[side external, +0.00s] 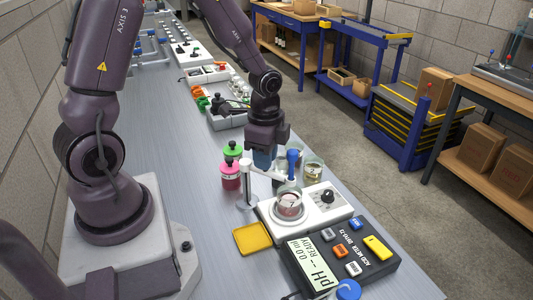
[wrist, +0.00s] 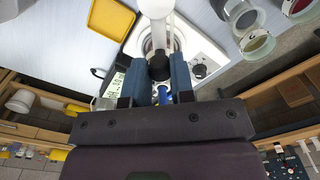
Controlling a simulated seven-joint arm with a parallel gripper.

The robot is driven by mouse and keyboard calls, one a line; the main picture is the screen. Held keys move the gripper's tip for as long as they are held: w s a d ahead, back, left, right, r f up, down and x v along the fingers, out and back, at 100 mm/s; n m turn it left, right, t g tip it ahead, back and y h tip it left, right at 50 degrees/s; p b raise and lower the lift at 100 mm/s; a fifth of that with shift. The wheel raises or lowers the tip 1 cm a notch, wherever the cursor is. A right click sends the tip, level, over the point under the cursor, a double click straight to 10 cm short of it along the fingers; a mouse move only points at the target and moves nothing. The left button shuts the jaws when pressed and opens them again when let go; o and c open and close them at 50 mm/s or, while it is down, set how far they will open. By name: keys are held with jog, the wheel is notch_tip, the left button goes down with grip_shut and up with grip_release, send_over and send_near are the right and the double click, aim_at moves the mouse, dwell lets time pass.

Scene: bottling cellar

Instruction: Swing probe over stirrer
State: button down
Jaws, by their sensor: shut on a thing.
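The probe (side external: 292,158) has a blue cap and hangs from a white swing arm on a white post (side external: 246,187). My gripper (side external: 264,158) is shut on the swing arm. In the wrist view its blue fingers (wrist: 158,85) stand either side of a black part of the arm (wrist: 160,68). The stirrer (side external: 335,207) is a white unit with a black knob. A beaker of pink liquid (side external: 289,206) stands on its round plate. The probe appears above or close beside this beaker in the side view; its tip is hard to make out.
A pH meter (side external: 345,262) lies in front of the stirrer, beside a yellow tray (side external: 251,239). Pink and green-capped bottles (side external: 231,178) stand left of the post. Glass beakers (side external: 313,170) stand behind the stirrer.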

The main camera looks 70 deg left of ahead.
dwell(0.5)
jog(key=c, duration=1)
grip_release()
jog(key=shift+o, duration=0.2)
notch_tip(320, 180, up, 13)
jog(key=s+d+r+n+t, duration=0.5)
jog(key=s+d+r+n, duration=0.2)
jog(key=s, duration=0.3)
jog(key=shift+s+r+n+t, duration=0.3)
jog(key=shift+r+n, duration=0.05)
jog(key=shift+n, duration=0.55)
